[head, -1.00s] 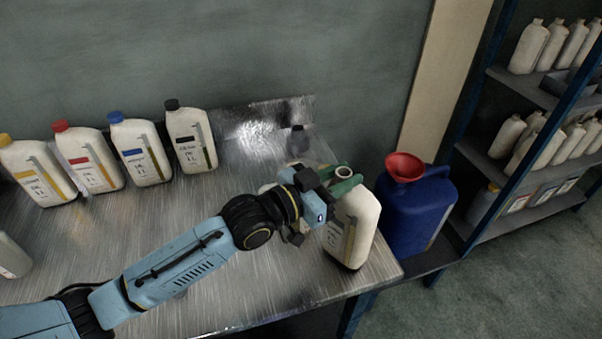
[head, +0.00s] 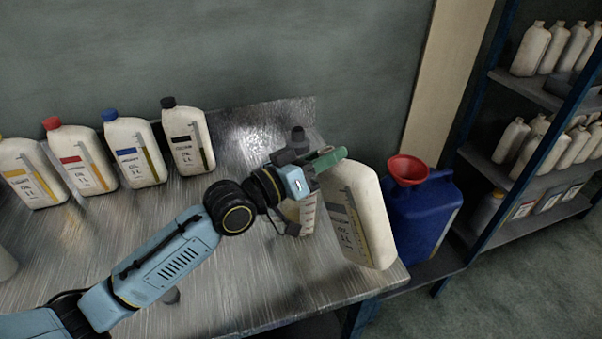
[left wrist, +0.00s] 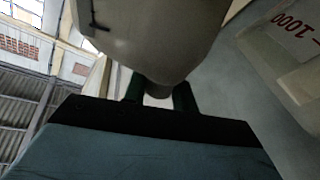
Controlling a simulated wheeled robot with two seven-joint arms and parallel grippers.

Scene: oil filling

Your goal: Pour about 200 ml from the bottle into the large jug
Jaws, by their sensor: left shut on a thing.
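My left gripper (head: 328,160) has green fingers shut on the neck of a white bottle (head: 362,215) with a dark label, near the table's right end. The bottle tilts, its top leaning left; its mouth is hidden by the gripper. In the left wrist view, the bottle (left wrist: 150,35) fills the upper middle above the gripper (left wrist: 158,95). A pale jug with dark graduation marks (head: 308,212) stands behind my gripper, mostly hidden. A pale container with a red 1000 mark (left wrist: 285,55) shows at the wrist view's upper right. My right gripper is not in view.
A blue canister (head: 420,215) with a red funnel (head: 407,169) stands right of the table. Several capped white bottles (head: 135,152) line the back left. A shelf (head: 520,175) with bottles is at right. The metal table (head: 300,290) is clear at front.

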